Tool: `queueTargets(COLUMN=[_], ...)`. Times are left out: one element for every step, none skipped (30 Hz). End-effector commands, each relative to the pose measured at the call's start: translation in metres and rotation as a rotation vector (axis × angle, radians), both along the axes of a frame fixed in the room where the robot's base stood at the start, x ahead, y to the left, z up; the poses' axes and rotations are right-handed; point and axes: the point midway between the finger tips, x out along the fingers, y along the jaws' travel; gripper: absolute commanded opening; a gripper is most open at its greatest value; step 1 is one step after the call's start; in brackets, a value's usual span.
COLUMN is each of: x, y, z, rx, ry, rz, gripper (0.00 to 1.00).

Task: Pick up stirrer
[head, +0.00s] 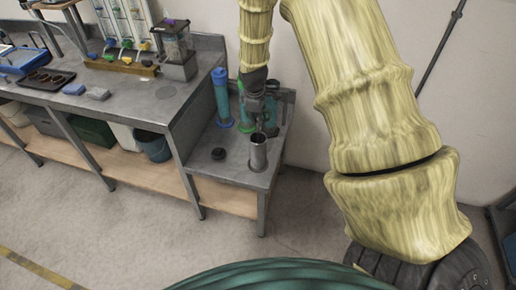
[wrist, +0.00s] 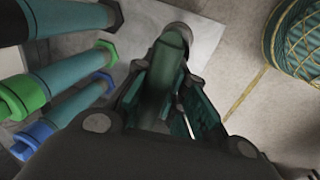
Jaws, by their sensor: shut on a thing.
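In the wrist view a greenish, rod-like thing, which I take to be the stirrer (wrist: 166,72), lies between the two fingers of my gripper (wrist: 168,98). My gripper is shut on it. In the head view my gripper (head: 265,128) points down over the lower bench, just above a grey metal cup (head: 258,153). The stirrer cannot be made out clearly there. The far end of the held thing meets a grey round shape in the wrist view, likely the cup; whether it is inside cannot be told.
A blue-ended cylinder (head: 221,98) and a green-ended cylinder (head: 241,104) stand close behind and left of my gripper. A small black round thing (head: 219,154) lies left of the cup. The higher bench (head: 135,108) adjoins on the left. The lower bench's front is mostly clear.

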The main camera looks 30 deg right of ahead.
Motion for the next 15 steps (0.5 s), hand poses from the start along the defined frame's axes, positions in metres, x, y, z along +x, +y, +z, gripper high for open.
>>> queueTargets(x=[0.001, 0.001, 0.001, 0.001, 0.001, 0.001, 0.001, 0.001, 0.001, 0.002, 0.002, 0.002, 0.002, 0.002, 0.002], y=[-0.001, -0.001, -0.001, -0.001, -0.001, -0.001, -0.001, -0.001, -0.001, -0.001, -0.001, -0.001, -0.001, -0.001, -0.001], z=[0.000, 0.000, 0.000, 0.001, 0.001, 0.001, 0.002, 0.003, 0.005, 0.007, 0.009, 0.013, 0.016, 0.020, 0.026], rx=[-0.001, -0.001, -0.001, -0.002, -0.002, -0.002, -0.002, -0.002, -0.002, -0.002, -0.002, -0.002, -0.002, -0.002, -0.002], ry=[-0.002, -0.002, -0.002, -0.003, -0.003, -0.003, -0.003, -0.004, -0.004, -0.006, -0.006, -0.007, -0.006, -0.006, -0.007], rz=[0.000, 0.000, 0.000, 0.000, 0.000, 0.000, 0.000, 0.000, -0.001, 0.000, 0.000, 0.000, 0.000, 0.000, 0.000], gripper=[0.00, 0.00, 0.00, 0.00, 0.00, 0.00, 0.00, 0.00, 0.00, 0.00, 0.00, 0.00, 0.00, 0.00, 0.00])
